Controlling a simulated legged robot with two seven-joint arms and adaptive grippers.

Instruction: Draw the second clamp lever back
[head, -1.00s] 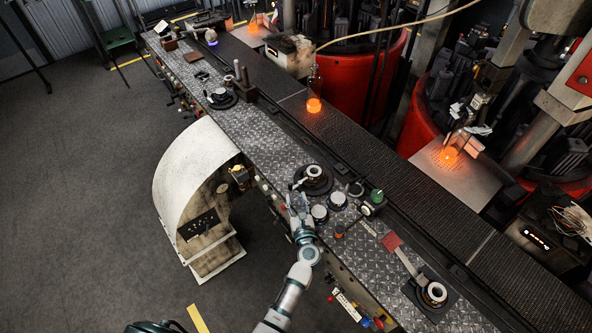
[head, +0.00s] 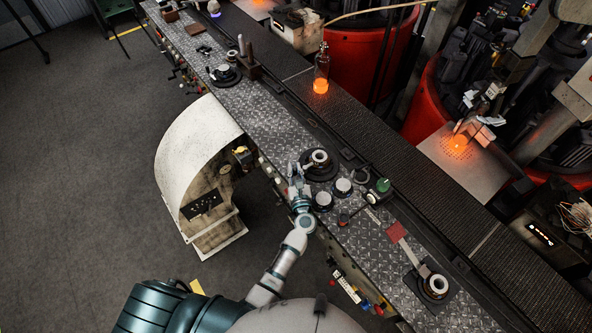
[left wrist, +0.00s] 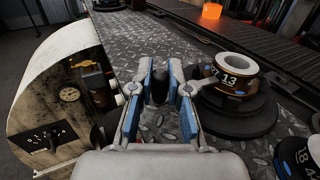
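The second clamp station (head: 320,164) is a dark round base with a pale-topped ring mould, in the middle of the steel bench. In the left wrist view its ring, marked 7 and 13 (left wrist: 235,72), stands right of my fingers. My left gripper (head: 293,176) is at the bench's near edge, just left of this station. In the left wrist view my left gripper (left wrist: 160,75) has its blue-padded fingers on either side of a dark upright knob (left wrist: 158,90), apparently the lever's handle. Whether the pads press on it is unclear. My right gripper is not in view.
Other ring moulds stand up the bench (head: 222,74) and down it (head: 434,285). Two round caps (head: 343,187) and a green knob (head: 383,185) lie close by. A curved white housing (head: 195,150) stands left of my arm. A conveyor with a glowing bottle (head: 321,85) runs behind.

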